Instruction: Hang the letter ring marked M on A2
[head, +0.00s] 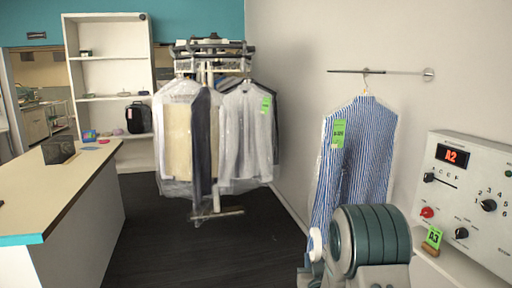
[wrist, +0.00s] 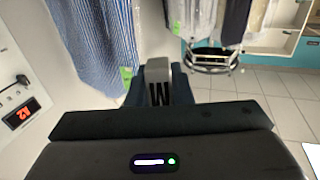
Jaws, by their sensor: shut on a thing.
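In the wrist view my gripper (wrist: 158,98) shows its dark blue fingers closed around a small grey piece (wrist: 157,70) with dark marks that look like an M. It appears to be the letter ring; its full shape is hidden. In the head view my arm covers the gripper. A red display reading A2 (head: 452,155) is on the control panel (head: 480,215); the display also shows at the left of the wrist view (wrist: 21,114). A blue striped garment (head: 352,165) with a green tag (head: 339,133) hangs from a wall rail (head: 400,72). I see no hook marked A2.
A green A3 tag (head: 433,237) stands on the ledge below the panel. A rack of covered garments (head: 210,135) stands at the back. A counter (head: 50,190) is at the left and white shelves (head: 108,75) are behind. Dark floor (head: 165,245) is clear between.

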